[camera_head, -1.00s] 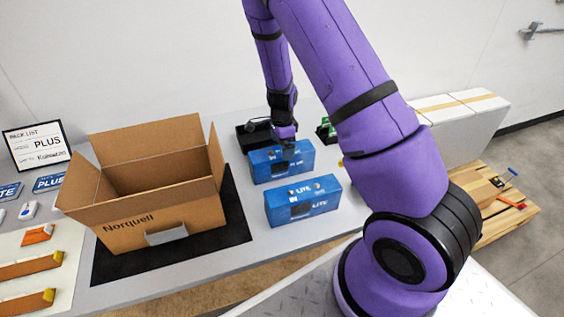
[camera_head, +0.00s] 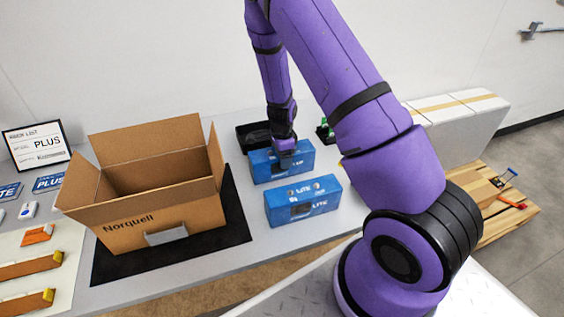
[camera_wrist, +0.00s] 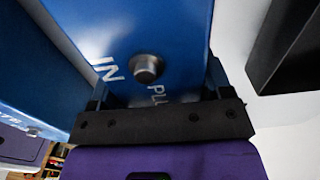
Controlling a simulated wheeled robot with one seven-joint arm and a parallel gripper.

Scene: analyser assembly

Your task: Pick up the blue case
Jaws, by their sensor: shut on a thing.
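Two blue cases stand on the grey table to the right of the carton. The rear blue case (camera_head: 266,170) has my gripper (camera_head: 285,150) over its top. In the wrist view this case (camera_wrist: 130,35) fills the space between the fingers of my gripper (camera_wrist: 155,85), with a round metal knob and the letters "PLU" showing. My gripper is shut on it. The case appears to rest on the table; I cannot tell whether it is lifted. The front blue case (camera_head: 325,203), marked "LITE", stands apart, nearer the table's front edge.
An open carton (camera_head: 165,222) marked "Norquell" stands on a black mat (camera_head: 237,232) to the left. A black tray (camera_head: 243,136) lies close behind the rear case. A framed pack list (camera_head: 37,145) reading "PLUS" stands at the far left.

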